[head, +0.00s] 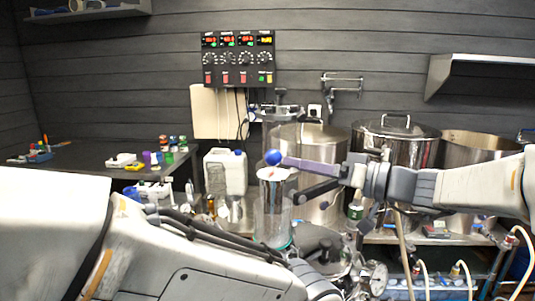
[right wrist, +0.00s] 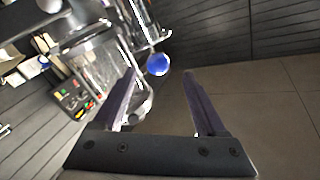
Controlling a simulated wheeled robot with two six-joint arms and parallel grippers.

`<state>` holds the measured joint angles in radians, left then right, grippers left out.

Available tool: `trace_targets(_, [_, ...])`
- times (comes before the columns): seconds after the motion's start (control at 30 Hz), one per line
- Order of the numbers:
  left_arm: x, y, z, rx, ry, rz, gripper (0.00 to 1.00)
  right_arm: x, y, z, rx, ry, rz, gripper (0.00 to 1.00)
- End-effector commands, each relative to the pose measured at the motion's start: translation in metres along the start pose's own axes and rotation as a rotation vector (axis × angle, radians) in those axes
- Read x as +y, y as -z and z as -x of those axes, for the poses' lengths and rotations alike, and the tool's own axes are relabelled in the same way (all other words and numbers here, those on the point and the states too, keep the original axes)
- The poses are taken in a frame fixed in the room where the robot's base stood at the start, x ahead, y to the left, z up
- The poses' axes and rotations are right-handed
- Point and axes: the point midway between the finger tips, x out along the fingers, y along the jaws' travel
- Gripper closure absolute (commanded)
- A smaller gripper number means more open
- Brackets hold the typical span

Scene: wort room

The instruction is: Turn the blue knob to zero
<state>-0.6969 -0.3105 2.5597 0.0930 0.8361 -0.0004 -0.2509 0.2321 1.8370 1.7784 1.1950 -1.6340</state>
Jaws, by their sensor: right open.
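The blue knob (head: 273,157) is a round blue ball near the middle of the head view, above a glass vessel. In the right wrist view the blue knob (right wrist: 158,64) shows between the two fingertips, a little beyond them. My right gripper (head: 291,179) comes in from the right, its jaws apart, one finger's tip close to the ball. In the right wrist view my right gripper (right wrist: 160,72) is open with nothing between its fingers. I cannot tell whether a finger touches the knob. My left arm crosses the lower left; its gripper is not seen.
Steel kettles (head: 396,137) stand behind my right gripper. A glass vessel (head: 272,222) stands below the knob. A white canister (head: 225,172) is to the left. A control panel (head: 238,60) hangs on the wall. Pipes and valves crowd the lower right.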

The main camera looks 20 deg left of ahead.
Motion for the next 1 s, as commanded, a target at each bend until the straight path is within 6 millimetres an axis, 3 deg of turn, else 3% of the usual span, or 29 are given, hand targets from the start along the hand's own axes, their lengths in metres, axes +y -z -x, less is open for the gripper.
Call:
trace_targets(0.17, [0.001, 0.000, 0.008, -0.001, 0.000, 0.000, 0.50, -0.001, 0.004, -0.017, 0.008, 0.007, 0.005, 0.26])
trace_targets(0.6, [0.003, 0.002, 0.041, -0.001, 0.000, 0.000, 0.50, -0.002, 0.004, -0.094, 0.004, 0.007, 0.004, 0.26])
trace_targets(1.0, [0.003, 0.002, 0.044, -0.001, 0.000, 0.000, 0.50, -0.001, 0.001, -0.107, 0.005, 0.005, 0.005, 0.26])
